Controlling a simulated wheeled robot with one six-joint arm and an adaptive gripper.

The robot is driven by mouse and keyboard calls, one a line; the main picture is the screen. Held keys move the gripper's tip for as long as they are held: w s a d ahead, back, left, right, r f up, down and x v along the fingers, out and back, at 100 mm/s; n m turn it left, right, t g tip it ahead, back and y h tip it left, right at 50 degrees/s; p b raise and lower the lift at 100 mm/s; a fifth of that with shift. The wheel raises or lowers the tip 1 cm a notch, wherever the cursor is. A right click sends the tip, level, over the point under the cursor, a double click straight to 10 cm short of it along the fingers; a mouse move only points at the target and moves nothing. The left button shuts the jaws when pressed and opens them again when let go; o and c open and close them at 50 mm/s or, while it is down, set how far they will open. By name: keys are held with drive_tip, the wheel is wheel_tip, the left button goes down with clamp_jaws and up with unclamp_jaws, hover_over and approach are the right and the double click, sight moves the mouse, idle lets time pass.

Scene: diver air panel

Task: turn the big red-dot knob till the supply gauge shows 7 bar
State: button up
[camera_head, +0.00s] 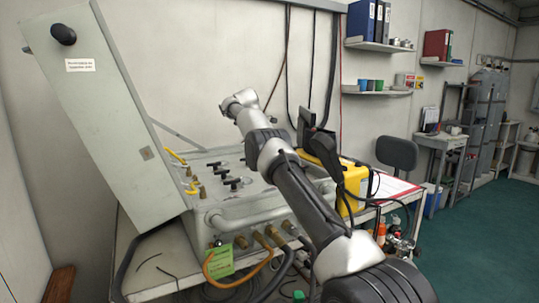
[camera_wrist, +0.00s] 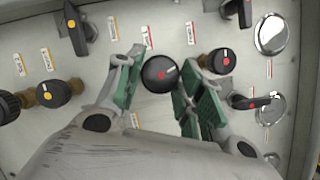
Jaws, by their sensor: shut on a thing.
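The big round black knob (camera_wrist: 160,73) with a red mark sits at the upper middle of the wrist view. My gripper (camera_wrist: 158,84) is shut on it, with one green-padded finger on each side. A smaller red-dot knob (camera_wrist: 222,61) is just right of the right finger. Two shiny round faces, likely gauges, stand at the right edge, an upper one (camera_wrist: 271,35) and a lower one (camera_wrist: 270,108); no reading can be made out. In the head view the air panel (camera_head: 212,190) shows, but my gripper cannot be made out behind my arm.
A yellow-dot knob (camera_wrist: 53,92) and a yellow-dot lever (camera_wrist: 75,27) are on the left of the panel. A lever (camera_wrist: 250,101) is close to the right finger. The tall open lid (camera_head: 105,110) stands left; a yellow case (camera_head: 350,185) is on the right.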

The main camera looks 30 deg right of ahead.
drive_tip(key=o, duration=1)
